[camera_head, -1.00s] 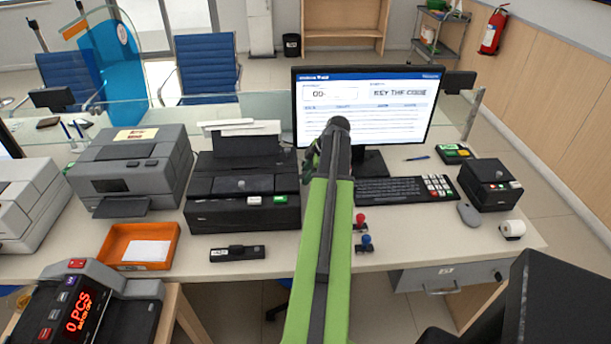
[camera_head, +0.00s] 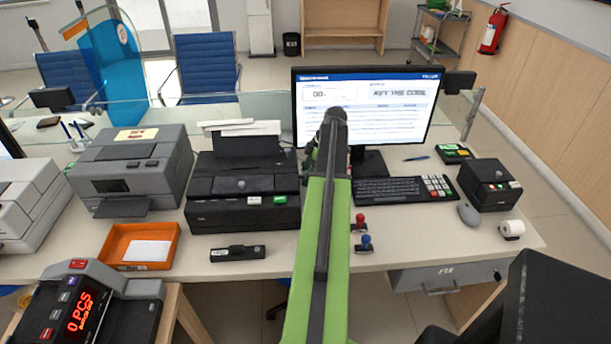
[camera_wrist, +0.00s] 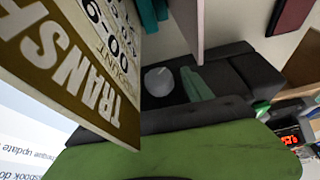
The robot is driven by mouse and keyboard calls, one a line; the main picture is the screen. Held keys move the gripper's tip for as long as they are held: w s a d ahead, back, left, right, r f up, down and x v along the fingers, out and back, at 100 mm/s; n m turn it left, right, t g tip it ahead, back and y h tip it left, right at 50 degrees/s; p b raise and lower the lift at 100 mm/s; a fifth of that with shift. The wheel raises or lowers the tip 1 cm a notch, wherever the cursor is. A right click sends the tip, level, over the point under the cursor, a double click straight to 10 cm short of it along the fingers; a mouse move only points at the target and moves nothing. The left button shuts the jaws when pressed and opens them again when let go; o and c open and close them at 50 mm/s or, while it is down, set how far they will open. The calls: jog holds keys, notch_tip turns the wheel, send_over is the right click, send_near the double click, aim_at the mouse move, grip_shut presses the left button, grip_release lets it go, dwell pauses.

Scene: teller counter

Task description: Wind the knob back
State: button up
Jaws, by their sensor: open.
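The knob (camera_head: 241,185) is a small grey round piece on the black printer (camera_head: 215,213), left of my arm. In the wrist view a pale grey round knob (camera_wrist: 159,81) shows on a dark housing, with a grey-green shape beside it that I cannot identify. My gripper (camera_head: 311,160) is mostly hidden behind my green arm in the head view, between the printer and the monitor. It is open and apart from the knob. Which way the knob is turned is too small to tell.
A monitor (camera_head: 368,107) and keyboard (camera_head: 398,190) stand to the right of the printer. Two stamps (camera_head: 360,222) sit near the counter front. A large card (camera_wrist: 70,55) lettered "TRANSF" is close to the wrist camera. An orange tray (camera_head: 112,258) lies front left.

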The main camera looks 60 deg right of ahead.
jog(key=shift+r, duration=0.1)
jog(key=p+v, duration=1.6)
jog(key=v, duration=0.1)
jog(key=shift+r, duration=0.2)
jog(key=shift+f, duration=0.1)
